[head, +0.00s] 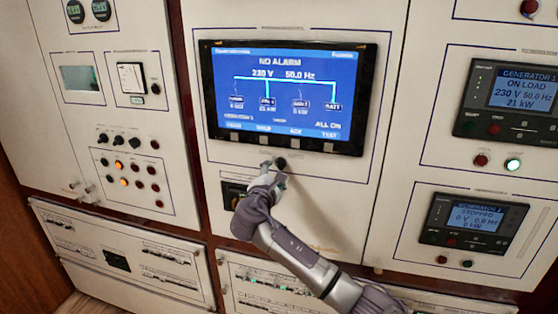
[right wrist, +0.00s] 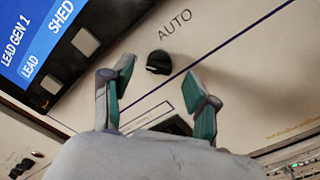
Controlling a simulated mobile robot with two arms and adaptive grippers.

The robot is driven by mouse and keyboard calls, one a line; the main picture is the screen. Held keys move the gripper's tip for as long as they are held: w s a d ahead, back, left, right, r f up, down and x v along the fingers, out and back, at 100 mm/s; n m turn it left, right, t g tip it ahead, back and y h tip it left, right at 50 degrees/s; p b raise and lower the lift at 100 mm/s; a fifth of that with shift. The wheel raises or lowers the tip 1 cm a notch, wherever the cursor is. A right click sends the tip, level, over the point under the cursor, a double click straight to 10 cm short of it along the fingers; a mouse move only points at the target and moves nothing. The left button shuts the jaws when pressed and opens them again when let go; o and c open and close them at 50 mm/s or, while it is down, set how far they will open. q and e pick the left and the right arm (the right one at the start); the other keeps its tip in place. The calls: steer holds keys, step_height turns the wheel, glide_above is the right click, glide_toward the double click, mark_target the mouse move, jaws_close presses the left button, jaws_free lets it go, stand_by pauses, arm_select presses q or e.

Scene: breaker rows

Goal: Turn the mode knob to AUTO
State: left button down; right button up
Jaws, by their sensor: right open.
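The mode knob (right wrist: 159,62) is a small black knob on the cream panel, with the word AUTO (right wrist: 175,24) printed beside it. In the head view the knob (head: 281,163) sits just below the large screen. Where its pointer stands is too small to tell. My right gripper (right wrist: 160,77) is open, its two green-padded fingers on either side of the knob in the picture, with nothing between them. In the head view my right gripper (head: 273,171) is close in front of the panel at the knob, partly covering that area. Contact with the knob is not visible. My left gripper is not in view.
The large blue screen (head: 284,85), reading NO ALARM, is just above the knob, with square buttons (head: 261,141) along its lower edge. A dark switch (head: 233,195) is at lower left of my gripper. Generator displays (head: 473,222) are at right, lamps and knobs (head: 120,165) at left.

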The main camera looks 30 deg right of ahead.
mark_target(280, 168)
steer(key=shift+p+x, duration=0.35)
steer(key=shift+x, duration=1.3)
jaws_close()
steer(key=shift+f+m+b, duration=0.25)
steer(key=shift+m+b, duration=0.15)
steer(key=shift+b, duration=0.3)
steer(key=m+b, duration=0.3)
steer(key=b, duration=0.1)
steer(key=m+b, duration=0.3)
steer(key=b, duration=0.1)
steer(key=m+b, duration=0.4)
steer(key=shift+f+b, duration=0.25)
steer(key=shift+b, duration=0.15)
steer(key=shift+r+m+b, duration=0.1)
steer(key=shift+m+b, duration=1.4)
steer(key=shift+m, duration=0.1)
